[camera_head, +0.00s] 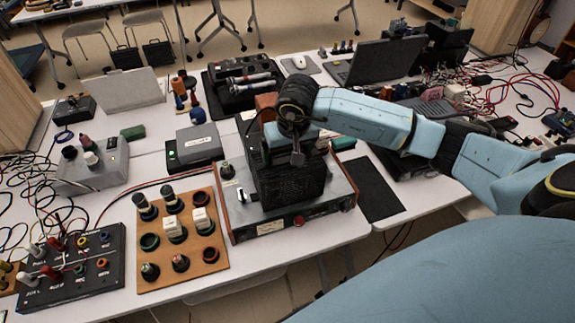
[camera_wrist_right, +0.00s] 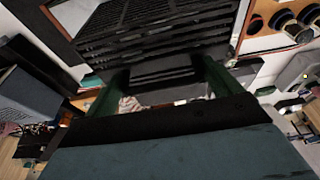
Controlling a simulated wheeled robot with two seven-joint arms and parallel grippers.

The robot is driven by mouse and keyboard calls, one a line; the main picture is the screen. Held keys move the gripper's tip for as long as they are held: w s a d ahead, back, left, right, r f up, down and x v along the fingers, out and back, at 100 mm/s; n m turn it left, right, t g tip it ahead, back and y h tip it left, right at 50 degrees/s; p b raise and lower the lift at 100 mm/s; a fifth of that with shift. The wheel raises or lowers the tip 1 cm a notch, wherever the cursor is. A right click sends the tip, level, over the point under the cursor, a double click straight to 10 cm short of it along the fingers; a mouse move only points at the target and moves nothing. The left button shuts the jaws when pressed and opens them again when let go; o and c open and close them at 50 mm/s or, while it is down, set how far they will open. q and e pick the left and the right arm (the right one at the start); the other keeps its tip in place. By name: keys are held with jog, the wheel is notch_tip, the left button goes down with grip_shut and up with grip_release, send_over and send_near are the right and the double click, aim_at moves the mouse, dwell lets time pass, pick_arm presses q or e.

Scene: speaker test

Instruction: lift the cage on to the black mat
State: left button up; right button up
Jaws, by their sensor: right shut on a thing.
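The cage (camera_head: 288,184) is a black slatted box at the middle of the head view, over the top of a grey instrument with wooden sides (camera_head: 340,190). I cannot tell whether it touches the instrument. My right gripper (camera_head: 285,150) comes down from above and is shut on the cage's upper part. In the right wrist view the cage's slats (camera_wrist_right: 150,30) fill the top, beyond the gripper's green fingers (camera_wrist_right: 162,85). The black mat (camera_head: 378,190) lies flat and bare on the white table, just right of the instrument. My left gripper is not in view.
A wooden board with knobs and sockets (camera_head: 180,245) lies left of the instrument. A small grey box (camera_head: 198,143) stands behind the board. A laptop (camera_head: 385,62) and tangled cables are at the back right. The table's front edge runs close below the mat.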

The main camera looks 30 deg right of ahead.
jog(key=shift+r, duration=0.15)
notch_tip(320, 180, up, 10)
jog(key=shift+f+b, duration=0.1)
jog(key=shift+b, duration=0.25)
notch_tip(320, 180, up, 3)
jog(key=shift+r+p, duration=0.2)
jog(key=shift+p, duration=0.65)
